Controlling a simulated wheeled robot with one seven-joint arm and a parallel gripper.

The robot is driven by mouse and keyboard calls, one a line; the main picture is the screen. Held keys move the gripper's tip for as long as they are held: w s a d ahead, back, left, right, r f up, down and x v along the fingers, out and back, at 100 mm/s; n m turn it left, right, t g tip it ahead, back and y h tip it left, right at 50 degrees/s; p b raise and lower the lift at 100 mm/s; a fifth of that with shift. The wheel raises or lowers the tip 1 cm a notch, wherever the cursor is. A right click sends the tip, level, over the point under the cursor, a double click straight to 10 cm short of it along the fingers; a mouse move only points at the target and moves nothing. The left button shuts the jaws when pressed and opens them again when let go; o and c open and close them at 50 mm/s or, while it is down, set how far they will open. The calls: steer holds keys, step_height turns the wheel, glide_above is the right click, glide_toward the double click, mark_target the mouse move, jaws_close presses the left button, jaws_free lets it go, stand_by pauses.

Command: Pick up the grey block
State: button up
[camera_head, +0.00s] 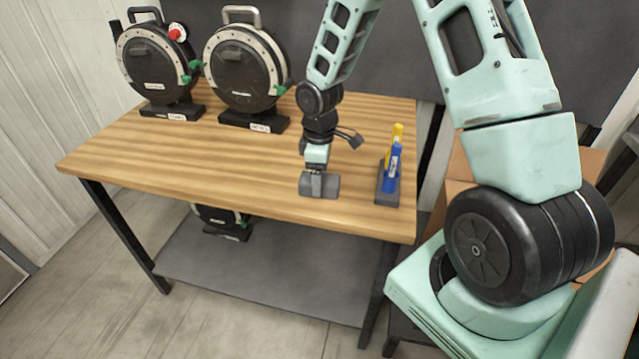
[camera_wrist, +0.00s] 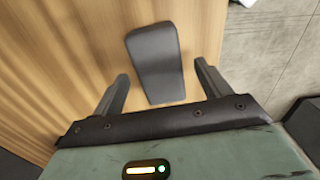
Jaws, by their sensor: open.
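The grey block (camera_wrist: 155,58) shows in the wrist view as a smooth dark grey, rounded, slightly tapered piece on the wooden table. Its near end reaches into the gap between the two fingers of my gripper (camera_wrist: 161,74). The fingers are open, one on each side, with a gap visible on both sides of the block. In the head view my gripper (camera_head: 318,186) points down at the front part of the table.
The wooden table (camera_head: 230,165) has a grey stand (camera_head: 387,197) with a blue marker (camera_head: 393,165) and a yellow marker (camera_head: 397,133) right of my gripper. Two round black seed meters (camera_head: 155,62) (camera_head: 243,72) stand at the back left. The table's left front is clear.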

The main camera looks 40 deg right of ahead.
step_height(320, 180, down, 2)
steer(key=shift+f, duration=0.1)
steer(key=c, duration=1)
steer(key=shift+c, duration=0.2)
